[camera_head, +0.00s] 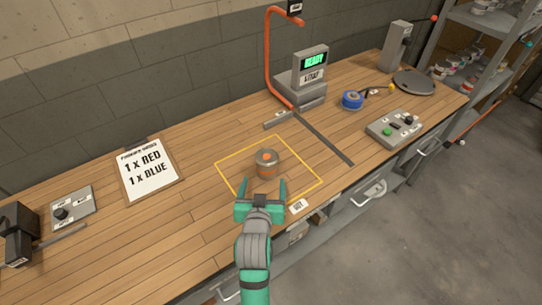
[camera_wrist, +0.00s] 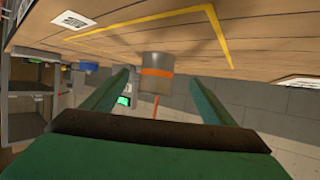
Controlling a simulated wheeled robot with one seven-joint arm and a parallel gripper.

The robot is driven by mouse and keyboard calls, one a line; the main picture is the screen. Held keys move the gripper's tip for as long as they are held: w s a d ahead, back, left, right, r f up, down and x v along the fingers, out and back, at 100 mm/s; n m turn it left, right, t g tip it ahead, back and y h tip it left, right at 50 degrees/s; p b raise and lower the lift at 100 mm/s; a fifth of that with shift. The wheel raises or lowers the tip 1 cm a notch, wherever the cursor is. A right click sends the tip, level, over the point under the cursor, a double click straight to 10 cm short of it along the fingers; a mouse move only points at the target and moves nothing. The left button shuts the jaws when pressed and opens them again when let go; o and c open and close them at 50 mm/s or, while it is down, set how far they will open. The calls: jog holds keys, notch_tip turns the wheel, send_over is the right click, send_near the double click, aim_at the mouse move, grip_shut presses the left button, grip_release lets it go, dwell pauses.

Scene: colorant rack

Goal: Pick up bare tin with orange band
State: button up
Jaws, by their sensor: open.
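The bare metal tin with an orange band (camera_head: 267,164) stands upright on the wooden bench, inside a yellow outlined square. In the wrist view the tin (camera_wrist: 156,73) shows beyond the fingertips, between the two fingers and a little left of the middle of the gap. The fingers do not appear to touch it.
A clipboard (camera_head: 148,170) lies left of the square. A grey machine with a "READY" screen (camera_head: 312,63) stands behind, beside an orange curved pipe (camera_head: 269,60). A blue tin (camera_head: 352,99) and a button panel (camera_head: 395,128) are to the right. The bench around the tin is clear.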

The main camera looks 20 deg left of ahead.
aim_at(267, 167)
jog(key=x, duration=1)
jog(key=shift+w+d+r, duration=0.15)
jog(key=shift+w, duration=0.2)
jog(key=c, duration=1.4)
jog(key=shift+r, duration=0.3)
